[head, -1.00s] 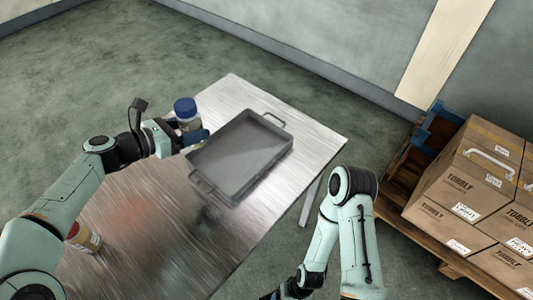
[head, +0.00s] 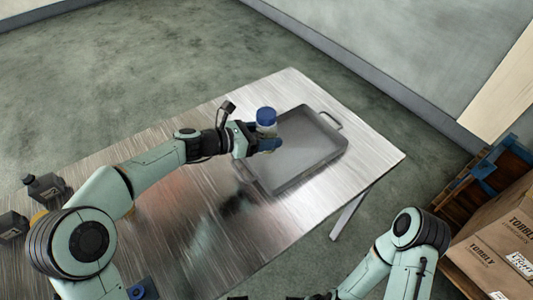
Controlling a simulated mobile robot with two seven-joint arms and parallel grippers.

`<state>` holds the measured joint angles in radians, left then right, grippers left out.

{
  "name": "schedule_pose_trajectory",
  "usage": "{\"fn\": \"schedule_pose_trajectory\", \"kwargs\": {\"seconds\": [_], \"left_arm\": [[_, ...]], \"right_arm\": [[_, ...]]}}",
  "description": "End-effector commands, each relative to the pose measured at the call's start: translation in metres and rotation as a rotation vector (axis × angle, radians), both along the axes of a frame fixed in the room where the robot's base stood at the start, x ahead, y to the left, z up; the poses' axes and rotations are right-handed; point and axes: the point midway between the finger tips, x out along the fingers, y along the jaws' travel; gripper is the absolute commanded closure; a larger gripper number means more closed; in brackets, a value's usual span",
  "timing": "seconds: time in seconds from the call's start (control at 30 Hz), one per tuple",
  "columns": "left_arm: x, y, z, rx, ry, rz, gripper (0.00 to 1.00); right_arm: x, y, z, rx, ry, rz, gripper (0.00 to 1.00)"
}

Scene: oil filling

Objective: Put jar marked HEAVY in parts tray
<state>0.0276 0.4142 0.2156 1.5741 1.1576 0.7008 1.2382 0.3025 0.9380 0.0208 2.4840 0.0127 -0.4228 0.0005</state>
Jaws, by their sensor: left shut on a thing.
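A clear jar with a blue lid (head: 266,116) is held upright in my left gripper (head: 266,145). The gripper is shut on the jar. No marking on the jar is readable. The grey metal parts tray (head: 325,160), with a handle at each end, lies on the table. In the head view, the jar and fingers overlap the tray's left edge; their height above it is hard to judge. The inside of the tray looks empty where visible. My right arm is at the bottom right, and only dark parts of its gripper end show at the frame's edge.
The tray stands on a shiny metal table (head: 225,245). Dark containers (head: 45,186) stand at the table's left end, and a blue item (head: 143,290) is at the bottom left. Cardboard boxes (head: 500,240) sit on a pallet at right. The table's front middle is clear.

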Motion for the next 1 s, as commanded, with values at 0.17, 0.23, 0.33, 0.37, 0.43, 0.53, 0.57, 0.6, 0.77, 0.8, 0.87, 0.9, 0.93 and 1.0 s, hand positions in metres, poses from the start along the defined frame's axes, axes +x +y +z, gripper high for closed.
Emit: {"fn": "schedule_pose_trajectory", "kwargs": {"seconds": [0.17, 0.23, 0.33, 0.37, 0.43, 0.53, 0.57, 0.6, 0.77, 0.8, 0.87, 0.9, 0.93, 1.0], "left_arm": [[0.0, 0.0, -0.014, -0.002, -0.001, 0.001, 1.0], [0.0, 0.0, -0.024, 0.0, 0.001, 0.001, 1.0], [0.0, 0.0, -0.044, -0.001, 0.004, 0.001, 1.0], [0.0, 0.0, -0.049, 0.0, 0.003, 0.001, 1.0], [0.0, 0.0, -0.06, -0.001, 0.001, 0.002, 1.0], [0.0, 0.0, -0.069, -0.001, 0.0, 0.0, 1.0], [0.0, 0.0, -0.069, 0.0, -0.001, 0.0, 1.0], [0.0, 0.0, -0.07, 0.0, -0.002, -0.001, 1.0], [0.0, 0.0, -0.069, -0.001, -0.003, 0.001, 1.0], [0.0, 0.0, -0.069, -0.001, -0.003, 0.001, 1.0], [0.0, 0.0, -0.069, -0.001, -0.003, 0.001, 1.0], [0.0, 0.0, -0.07, -0.001, -0.003, 0.001, 1.0], [0.0, 0.0, -0.071, 0.0, -0.002, 0.0, 1.0], [0.0, 0.0, -0.072, 0.001, -0.001, 0.001, 0.25]], "right_arm": [[0.002, 0.0, -0.004, -0.001, -0.007, -0.001, 0.18], [0.003, 0.0, -0.006, -0.001, -0.009, -0.002, 0.18], [0.005, 0.0, -0.012, -0.003, -0.016, -0.003, 0.18], [0.005, 0.0, -0.013, -0.003, -0.019, -0.004, 0.18], [0.007, -0.001, -0.016, -0.005, -0.023, -0.005, 0.18], [0.009, -0.001, -0.018, -0.006, -0.029, -0.006, 0.18], [0.009, -0.001, -0.018, -0.006, -0.03, -0.006, 0.18], [0.009, -0.001, -0.018, -0.006, -0.03, -0.006, 0.18], [0.009, -0.001, -0.017, -0.005, -0.031, -0.007, 0.18], [0.009, -0.001, -0.017, -0.005, -0.031, -0.007, 0.18], [0.01, -0.001, -0.018, -0.007, -0.031, -0.007, 0.18], [0.01, -0.001, -0.019, -0.007, -0.033, -0.008, 0.18], [0.011, -0.002, -0.02, -0.008, -0.034, -0.009, 0.18], [0.012, -0.002, -0.02, -0.01, -0.038, -0.01, 0.18]]}}
